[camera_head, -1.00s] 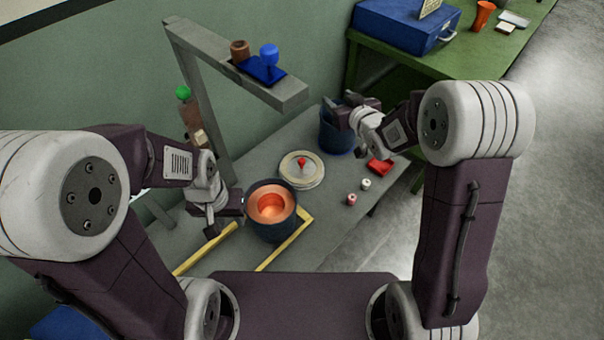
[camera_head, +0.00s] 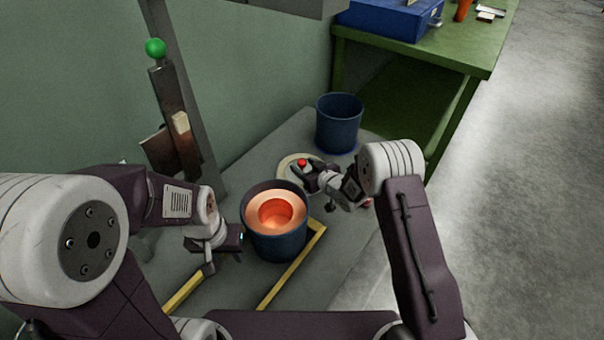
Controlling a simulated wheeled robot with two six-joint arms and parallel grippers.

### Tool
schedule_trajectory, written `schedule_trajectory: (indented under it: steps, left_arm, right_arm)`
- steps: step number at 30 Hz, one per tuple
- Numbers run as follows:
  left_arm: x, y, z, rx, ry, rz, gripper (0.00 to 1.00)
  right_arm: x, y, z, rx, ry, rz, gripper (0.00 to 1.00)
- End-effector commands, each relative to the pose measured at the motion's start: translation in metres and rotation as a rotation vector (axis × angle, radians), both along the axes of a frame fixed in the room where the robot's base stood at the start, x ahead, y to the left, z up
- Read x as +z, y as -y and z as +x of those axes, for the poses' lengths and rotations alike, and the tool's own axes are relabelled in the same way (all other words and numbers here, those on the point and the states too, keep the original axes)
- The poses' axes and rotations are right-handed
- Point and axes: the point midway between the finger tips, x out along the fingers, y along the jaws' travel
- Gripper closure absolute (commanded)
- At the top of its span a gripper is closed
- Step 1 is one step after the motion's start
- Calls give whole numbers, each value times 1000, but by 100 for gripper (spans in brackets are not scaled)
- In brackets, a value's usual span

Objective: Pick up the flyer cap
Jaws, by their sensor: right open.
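The flyer cap, a pale round disc (camera_head: 284,167) with a red knob (camera_head: 302,162) on top, lies on the grey bench behind the blue drum. My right gripper (camera_head: 312,180) is open at the cap's right side, close to the red knob. It hides much of the disc, and I cannot tell whether it touches the cap. My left gripper (camera_head: 226,250) is low at the left side of the blue drum (camera_head: 277,246) with copper inside. Its jaws are too unclear to tell open from shut.
An empty-looking blue bin (camera_head: 338,128) stands behind the cap. Yellow rails (camera_head: 291,268) lie on the bench around the drum. A post with a green ball (camera_head: 155,48) rises at left. A green table (camera_head: 420,58) with a blue case (camera_head: 385,18) is at the back.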

Motion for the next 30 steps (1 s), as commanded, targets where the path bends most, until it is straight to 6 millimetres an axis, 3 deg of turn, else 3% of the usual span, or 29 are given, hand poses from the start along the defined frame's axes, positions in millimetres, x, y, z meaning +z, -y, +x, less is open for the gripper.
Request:
schedule_trajectory:
  steps: [3, 12, 19, 20, 25, 30]
  left_arm:
    - [-4, 0, 0, 0, 0, 0, 64]
    - [-24, 0, 0, 0, 0, 0, 64]
    - [-22, 0, 0, 0, 0, 0, 64]
    - [-22, 0, 0, 0, 0, 0, 64]
    - [-22, 0, 0, 0, 0, 0, 64]
    - [-22, 0, 0, 0, 0, 0, 64]
  right_arm:
    - [-3, -2, 5, 0, 0, 0, 48]
    - [-15, -23, 43, 0, 0, 0, 48]
    - [-14, -24, 45, -1, -1, -1, 48]
    - [-14, -24, 45, -1, -1, -1, 53]
    - [-14, -24, 45, -1, -1, -1, 100]
    - [-13, -24, 45, -1, 1, 0, 100]
